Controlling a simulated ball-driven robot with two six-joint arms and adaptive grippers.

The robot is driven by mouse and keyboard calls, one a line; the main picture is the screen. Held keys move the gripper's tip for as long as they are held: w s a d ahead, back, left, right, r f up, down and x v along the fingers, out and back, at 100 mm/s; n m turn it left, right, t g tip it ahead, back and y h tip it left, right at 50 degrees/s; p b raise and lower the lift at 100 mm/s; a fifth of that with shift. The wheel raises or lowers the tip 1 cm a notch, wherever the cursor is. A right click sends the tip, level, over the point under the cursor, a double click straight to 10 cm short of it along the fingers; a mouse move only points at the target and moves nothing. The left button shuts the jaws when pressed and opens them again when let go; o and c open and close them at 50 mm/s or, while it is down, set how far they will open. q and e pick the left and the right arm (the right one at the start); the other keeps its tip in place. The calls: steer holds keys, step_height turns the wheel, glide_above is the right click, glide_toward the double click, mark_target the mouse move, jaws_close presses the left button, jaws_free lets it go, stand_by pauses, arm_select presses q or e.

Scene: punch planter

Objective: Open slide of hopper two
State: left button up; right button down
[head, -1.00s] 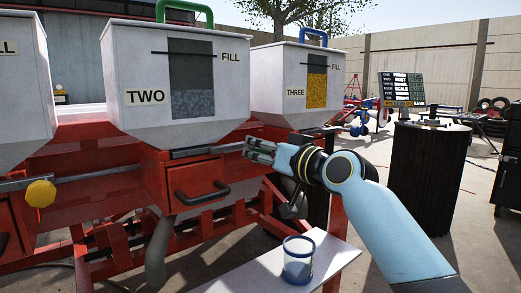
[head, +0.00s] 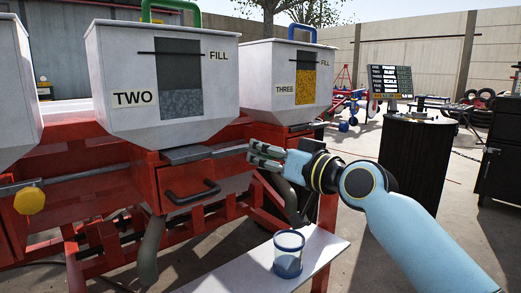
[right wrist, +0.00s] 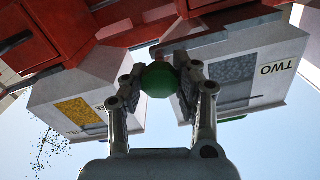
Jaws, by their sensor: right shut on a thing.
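Hopper two (head: 115,65) is a white bin labelled TWO, with a window showing grey granules and a green handle on top. Its grey metal slide (head: 188,155) sticks out to the right beneath the bin, and a thin bar runs from it to my right gripper (head: 256,154). In the right wrist view my right gripper (right wrist: 160,85) is shut on the green knob (right wrist: 158,80). The knob is hidden by the fingers in the head view. Hopper two also shows upside down in the right wrist view (right wrist: 275,55). My left gripper is out of view.
Hopper three (head: 268,65), with yellow grain, stands just behind my right gripper. A red drawer (head: 165,185) with a black handle sits below the slide. A black drum (head: 415,165) stands at right.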

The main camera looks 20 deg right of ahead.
steer(key=shift+f, duration=0.15)
steer(key=c, duration=0.9)
jaws_free()
steer(key=shift+s+d, duration=0.1)
steer(key=shift+s, duration=0.1)
steer(key=shift+c, duration=0.2)
steer(key=shift+s, duration=0.1)
steer(key=v, duration=1.1)
steer(key=shift+s+d, duration=0.15)
steer(key=shift+s, duration=0.25)
